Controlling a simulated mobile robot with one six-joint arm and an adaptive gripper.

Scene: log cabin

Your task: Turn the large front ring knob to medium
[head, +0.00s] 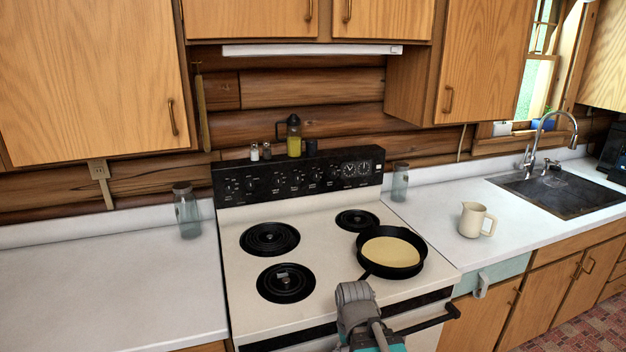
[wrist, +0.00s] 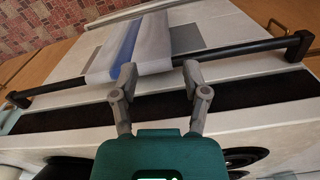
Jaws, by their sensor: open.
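The black control panel (head: 298,177) runs along the back of the white stove (head: 325,245) and carries several small knobs. I cannot tell which knob belongs to the large front ring, nor read their settings. A bare front-left ring (head: 286,283) is visible. A black frying pan (head: 363,260) with a pale yellow round filling (head: 391,252) covers the front-right ring. My gripper (wrist: 160,67) is open, its fingers apart by the oven's front, near the black oven handle (wrist: 240,49) and a white-and-blue towel (wrist: 128,48). My gripper is far from the panel. In the head view its fingertips are not visible.
A glass jar (head: 187,212) stands left of the stove and another (head: 399,182) right of the panel. A cream jug (head: 477,220) is on the right counter. Shakers and a yellow-filled press (head: 294,138) sit above the panel. The left counter is mostly clear.

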